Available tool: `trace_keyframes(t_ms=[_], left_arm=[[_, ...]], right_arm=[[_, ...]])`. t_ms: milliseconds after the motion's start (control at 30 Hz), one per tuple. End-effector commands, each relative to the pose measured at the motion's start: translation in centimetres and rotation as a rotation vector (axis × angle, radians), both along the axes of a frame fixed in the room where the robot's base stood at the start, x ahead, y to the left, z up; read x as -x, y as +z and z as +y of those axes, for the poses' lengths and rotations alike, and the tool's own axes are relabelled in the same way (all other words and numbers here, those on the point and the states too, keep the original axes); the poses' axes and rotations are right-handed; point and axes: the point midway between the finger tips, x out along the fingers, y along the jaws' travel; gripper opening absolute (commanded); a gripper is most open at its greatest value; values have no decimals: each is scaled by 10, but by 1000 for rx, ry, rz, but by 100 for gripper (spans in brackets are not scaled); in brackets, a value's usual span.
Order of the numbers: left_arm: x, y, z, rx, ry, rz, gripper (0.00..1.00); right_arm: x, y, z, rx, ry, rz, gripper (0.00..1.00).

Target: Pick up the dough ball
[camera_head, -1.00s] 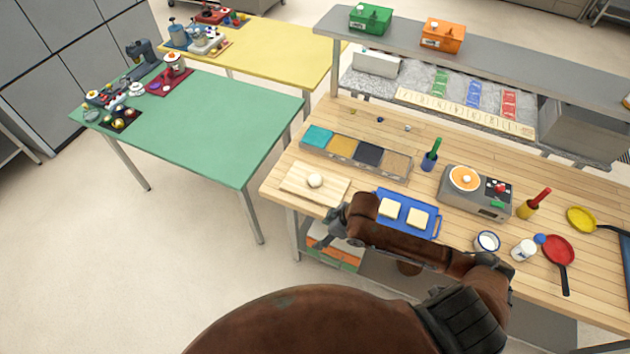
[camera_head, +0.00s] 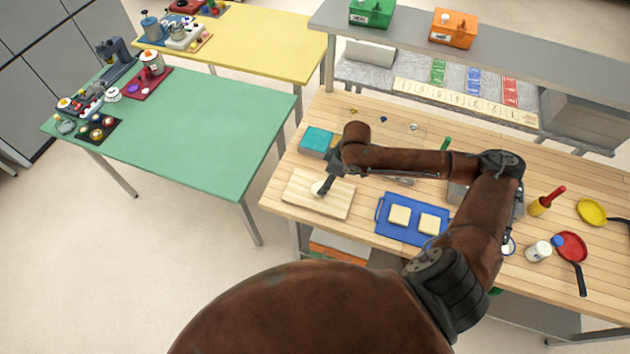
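The pale dough ball (camera_head: 316,188) sits on a light wooden board (camera_head: 338,205) at the left end of the wooden counter. My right gripper (camera_head: 324,187) is right over the ball, pointing down, with its dark fingers covering the ball's right part. I cannot tell whether the fingers touch the ball or how far apart they are. My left gripper is not in view.
A blue tray (camera_head: 383,230) with two pale square slices lies right of the board. A teal-topped container (camera_head: 317,140) stands behind it, the rest of its row hidden by my arm. A red pan (camera_head: 570,247) lies far right. A green table (camera_head: 190,130) stands left.

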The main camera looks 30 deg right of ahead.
Motion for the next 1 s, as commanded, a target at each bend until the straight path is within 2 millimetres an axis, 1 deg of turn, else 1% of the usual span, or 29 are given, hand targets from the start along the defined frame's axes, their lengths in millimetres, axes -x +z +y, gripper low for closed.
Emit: trace_keyframes(t_ms=[67, 167, 200, 300, 367, 433, 533, 633, 733, 867, 1000], left_arm=[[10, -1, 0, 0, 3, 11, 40], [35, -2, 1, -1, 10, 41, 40], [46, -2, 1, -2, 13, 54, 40], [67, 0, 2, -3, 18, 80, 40], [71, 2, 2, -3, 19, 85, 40], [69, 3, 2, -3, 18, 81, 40], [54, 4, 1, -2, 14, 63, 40], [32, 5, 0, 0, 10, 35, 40], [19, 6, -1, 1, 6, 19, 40], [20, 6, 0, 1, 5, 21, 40], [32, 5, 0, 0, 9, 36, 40]], right_arm=[[0, -10, 0, -2, -6, 5, 62], [-1, -19, -2, -2, -14, 3, 62], [-2, -23, -2, -1, -16, 3, 62], [-6, -33, 0, -2, -19, 5, 62], [-10, -41, 2, -2, -21, 4, 62], [-13, -51, 5, -3, -19, 4, 62], [-16, -62, 6, 0, -18, 3, 62], [-17, -68, 8, 0, -17, 3, 62], [-18, -69, 9, 0, -15, 3, 62], [-18, -68, 9, 0, -14, 2, 61], [-18, -68, 9, 0, -14, 2, 51]])
